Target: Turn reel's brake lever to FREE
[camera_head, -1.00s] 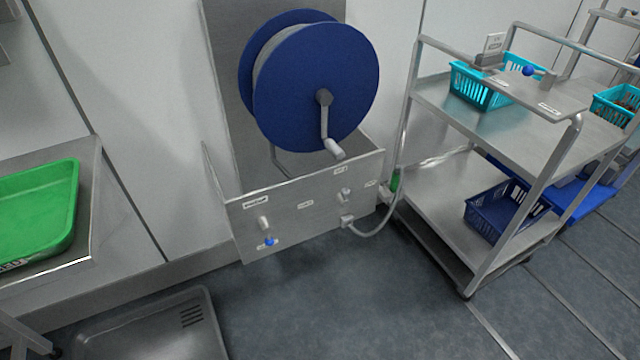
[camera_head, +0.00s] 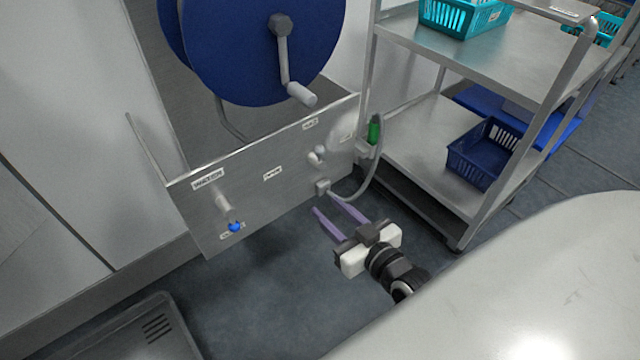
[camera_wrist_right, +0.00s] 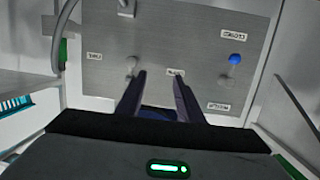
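The blue reel (camera_head: 245,60) with its crank handle (camera_head: 300,93) is mounted above a grey metal panel (camera_head: 255,200). At the panel's left is a lever with a blue knob (camera_head: 235,227), hanging down from its grey hub; the knob also shows in the right wrist view (camera_wrist_right: 235,60). A second small pale lever (camera_head: 318,155) is at the right, also in the wrist view (camera_wrist_right: 132,65). My right gripper (camera_head: 325,204) is open and empty, in front of and below the panel, apart from both levers. My left gripper is out of view.
A grey hose (camera_head: 377,175) loops from a fitting (camera_head: 322,187) at the panel's lower right, near a green connector (camera_head: 374,130). A steel cart (camera_head: 415,150) with a dark blue basket (camera_head: 485,150) stands at the right. A metal tray (camera_head: 130,335) lies lower left.

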